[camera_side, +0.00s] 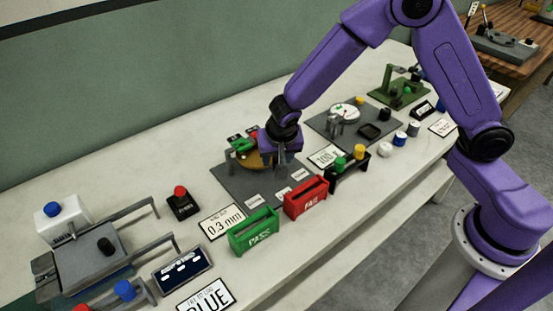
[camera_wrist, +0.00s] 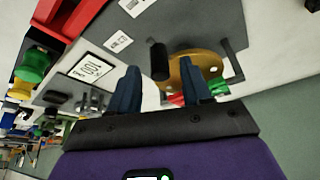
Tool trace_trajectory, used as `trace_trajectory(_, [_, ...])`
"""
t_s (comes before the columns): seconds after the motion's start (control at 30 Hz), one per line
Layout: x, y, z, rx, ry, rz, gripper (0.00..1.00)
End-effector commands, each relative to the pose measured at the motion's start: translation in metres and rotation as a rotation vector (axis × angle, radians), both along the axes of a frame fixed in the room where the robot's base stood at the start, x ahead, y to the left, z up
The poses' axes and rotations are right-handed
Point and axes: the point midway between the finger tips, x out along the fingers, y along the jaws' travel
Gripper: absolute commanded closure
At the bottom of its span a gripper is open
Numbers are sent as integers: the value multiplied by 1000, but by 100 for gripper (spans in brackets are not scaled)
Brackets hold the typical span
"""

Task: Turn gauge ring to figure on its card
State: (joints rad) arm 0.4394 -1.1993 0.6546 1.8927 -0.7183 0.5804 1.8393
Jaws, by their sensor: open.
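A gold disc with small holes (camera_wrist: 203,66), which looks like the gauge ring, sits on a grey plate (camera_wrist: 187,22). It also shows partly hidden behind my gripper in the side view (camera_side: 254,160). A black upright post (camera_wrist: 159,62) stands at the disc's edge. My gripper (camera_wrist: 160,75) is open, its fingers on either side of the post in the wrist view; contact cannot be told. In the side view my gripper (camera_side: 281,168) is low over the plate. A card reading 0.3 mm (camera_side: 222,222) lies in front of the plate; its small upper line is unclear.
A green PASS bin (camera_side: 254,232) and a red FAIL bin (camera_side: 306,199) stand along the front edge. Another card (camera_side: 324,157) and a white dial (camera_side: 344,112) are to the right. A black box with a red button (camera_side: 182,202) is left. Bare bench lies behind.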

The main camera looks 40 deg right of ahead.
Motion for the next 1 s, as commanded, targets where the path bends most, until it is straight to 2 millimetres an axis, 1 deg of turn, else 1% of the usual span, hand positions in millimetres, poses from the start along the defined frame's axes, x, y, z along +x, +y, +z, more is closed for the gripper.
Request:
trace_trajectory(0.03, [2, -2, -6, -2, 1, 0, 52])
trace_trajectory(0.1, [4, -2, -12, -1, 0, 0, 52])
trace_trajectory(0.2, [6, -3, -18, 0, 0, 1, 52])
trace_trajectory(0.57, [8, -4, -21, 1, 0, 0, 52])
trace_trajectory(0.67, [8, -4, -21, 1, 0, 0, 81])
trace_trajectory(0.7, [8, -4, -21, 1, 0, 0, 94])
trace_trajectory(0.73, [8, -4, -21, 1, 0, 0, 100])
trace_trajectory(1.0, [8, -5, -21, 0, 0, 11, 100])
